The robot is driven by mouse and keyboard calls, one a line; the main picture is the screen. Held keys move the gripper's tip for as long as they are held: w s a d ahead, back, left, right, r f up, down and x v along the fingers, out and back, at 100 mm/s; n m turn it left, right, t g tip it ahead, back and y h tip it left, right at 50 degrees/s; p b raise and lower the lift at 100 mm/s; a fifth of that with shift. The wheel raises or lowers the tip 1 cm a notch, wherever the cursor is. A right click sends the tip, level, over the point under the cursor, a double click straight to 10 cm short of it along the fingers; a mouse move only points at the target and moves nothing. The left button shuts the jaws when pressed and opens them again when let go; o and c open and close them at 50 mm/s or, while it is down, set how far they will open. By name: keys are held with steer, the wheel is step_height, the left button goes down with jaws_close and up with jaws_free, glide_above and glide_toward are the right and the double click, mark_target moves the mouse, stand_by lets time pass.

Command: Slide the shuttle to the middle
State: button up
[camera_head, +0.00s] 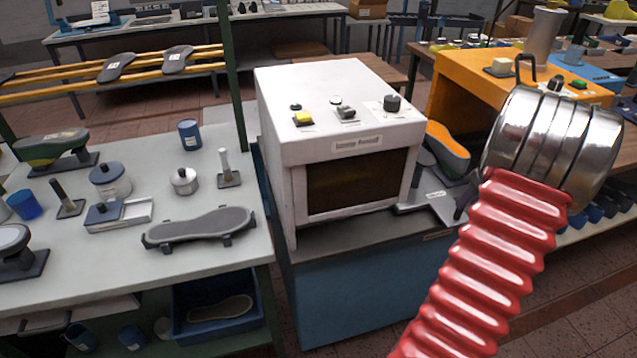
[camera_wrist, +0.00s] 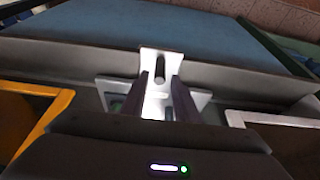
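My gripper (camera_wrist: 162,88) shows in the wrist view with its two dark fingers apart. A pale plate (camera_wrist: 148,58) with a dark rounded post or slot (camera_wrist: 159,75) lies between and just beyond the fingertips. I cannot tell whether the fingers touch it, or for sure which part is the shuttle. In the head view a grey flat fitting (camera_head: 418,204) with a white label sits on the blue cabinet, right of the white machine (camera_head: 345,125). A dark piece beside it, perhaps a fingertip, is largely hidden by my red ribbed arm.
The white machine has a dark window and several controls on top. An orange machine (camera_head: 462,88) stands behind on the right.

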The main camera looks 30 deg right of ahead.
steer(key=v, duration=0.3)
steer(key=shift+r, duration=0.15)
steer(key=shift+m, duration=0.3)
stand_by(0.3)
steer(key=s+a+f+m+g, duration=0.1)
steer(key=s+a+f+m, duration=0.1)
steer(key=a+m, duration=0.25)
steer(key=w+a+r, duration=0.2)
steer(key=a, duration=0.7)
steer(key=w+a+r, duration=0.2)
steer(key=a+r, duration=0.1)
steer(key=a, duration=0.5)
steer(key=w+a+r, duration=0.2)
steer(key=a, duration=0.7)
steer(key=s+a+r+n+t, duration=0.1)
steer(key=a+r+n, duration=0.1)
steer(key=a, duration=0.7)
steer(key=s+a+r+n+t, duration=0.1)
steer(key=a+r+n, duration=0.1)
steer(key=a, duration=0.6)
steer(key=s+a+r+n+y, duration=0.1)
steer(key=a+r+n, duration=0.2)
steer(key=a, duration=0.6)
steer(key=shift+a+n+t, duration=0.35)
steer(key=shift+n+t, duration=0.05)
steer(key=shift+n, duration=0.25)
